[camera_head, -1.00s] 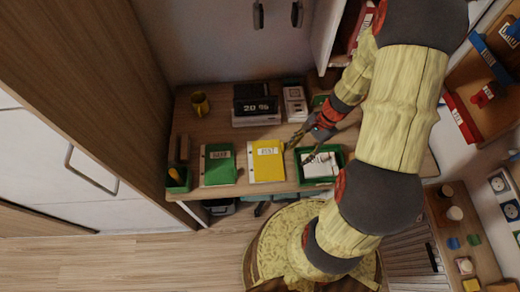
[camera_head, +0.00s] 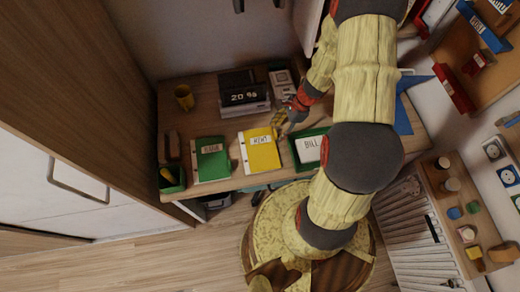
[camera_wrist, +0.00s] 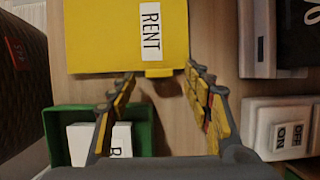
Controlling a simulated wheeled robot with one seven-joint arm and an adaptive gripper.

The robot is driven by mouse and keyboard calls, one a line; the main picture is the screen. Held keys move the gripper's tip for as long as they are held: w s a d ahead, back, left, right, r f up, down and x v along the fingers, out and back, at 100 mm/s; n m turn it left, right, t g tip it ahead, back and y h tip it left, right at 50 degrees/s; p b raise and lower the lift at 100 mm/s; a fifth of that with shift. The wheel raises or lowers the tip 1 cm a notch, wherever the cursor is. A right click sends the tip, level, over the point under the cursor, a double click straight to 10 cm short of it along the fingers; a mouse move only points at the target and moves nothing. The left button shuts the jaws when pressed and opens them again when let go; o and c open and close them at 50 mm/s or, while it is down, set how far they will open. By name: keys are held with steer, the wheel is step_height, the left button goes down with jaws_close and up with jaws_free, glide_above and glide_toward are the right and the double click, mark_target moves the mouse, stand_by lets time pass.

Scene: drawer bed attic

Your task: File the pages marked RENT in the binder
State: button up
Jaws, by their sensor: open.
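The yellow binder (camera_head: 268,157), with a white label, lies closed on the desk. In the wrist view the same yellow binder (camera_wrist: 105,35) shows the label RENT and a small tab on its near edge. My gripper (camera_wrist: 160,76) is open and empty, its fingertips either side of that tab; contact cannot be told. In the head view my gripper (camera_head: 279,121) is by the binder's upper right corner. A green tray (camera_head: 296,163) right of the binder holds a white page (camera_head: 310,148) marked BILL. The wrist view shows part of the tray (camera_wrist: 142,127) at lower left.
A green binder (camera_head: 212,166) with an unclear label lies left of the yellow one. A green pen box (camera_head: 173,181) stands at the desk's left end. A flip clock (camera_head: 244,98), a switch box (camera_head: 282,80) and a yellow mug (camera_head: 184,97) stand behind.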

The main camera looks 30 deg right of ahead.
steer(key=shift+x, duration=0.95)
steer(key=shift+c, duration=0.4)
steer(key=c, duration=1.1)
steer(key=shift+c, duration=0.4)
steer(key=shift+r, duration=0.25)
